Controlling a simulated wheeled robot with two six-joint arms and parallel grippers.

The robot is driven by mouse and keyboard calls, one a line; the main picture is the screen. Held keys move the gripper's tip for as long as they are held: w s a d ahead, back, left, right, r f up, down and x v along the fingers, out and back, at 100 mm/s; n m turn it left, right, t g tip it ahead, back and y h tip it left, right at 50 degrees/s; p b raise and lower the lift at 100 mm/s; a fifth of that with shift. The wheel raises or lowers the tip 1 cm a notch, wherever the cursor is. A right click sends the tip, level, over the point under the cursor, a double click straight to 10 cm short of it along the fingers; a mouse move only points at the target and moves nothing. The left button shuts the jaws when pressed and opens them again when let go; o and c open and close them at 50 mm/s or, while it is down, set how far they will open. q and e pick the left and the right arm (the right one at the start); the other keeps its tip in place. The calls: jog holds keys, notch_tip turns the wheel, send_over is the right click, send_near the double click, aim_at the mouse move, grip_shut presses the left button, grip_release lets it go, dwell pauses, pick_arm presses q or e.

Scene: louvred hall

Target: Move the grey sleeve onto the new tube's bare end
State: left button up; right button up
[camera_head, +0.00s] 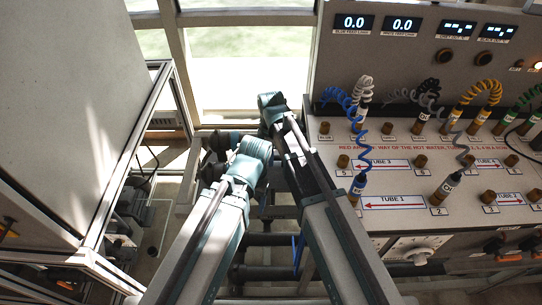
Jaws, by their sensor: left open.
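A panel on the right carries coiled tubes with labelled ends. A blue coiled tube (359,152) runs down to a labelled end (359,184) above TUBE 1. A grey coiled tube (461,145) runs down toward a dark end with a white label (447,187). I cannot tell which piece is the grey sleeve or which end is bare; they are too small. My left gripper (247,160) is open, left of the panel and apart from the tubes. My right gripper (271,106) is above it, also off the panel; its fingers are not clear.
A back panel with displays (378,25) rises behind the tubes. Several brass fittings (343,160) stand on the sloping panel. Black (430,97), yellow (487,90) and green (528,98) coils hang farther back. A framed cabinet (70,110) stands at the left.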

jog(key=o, duration=0.4)
notch_tip(320, 180, up, 7)
jog(key=p, duration=0.7)
jog(key=shift+r, duration=0.1)
notch_tip(320, 180, up, 14)
jog(key=p, duration=1.3)
jog(key=shift+f+p, duration=0.2)
jog(key=shift+p, duration=0.2)
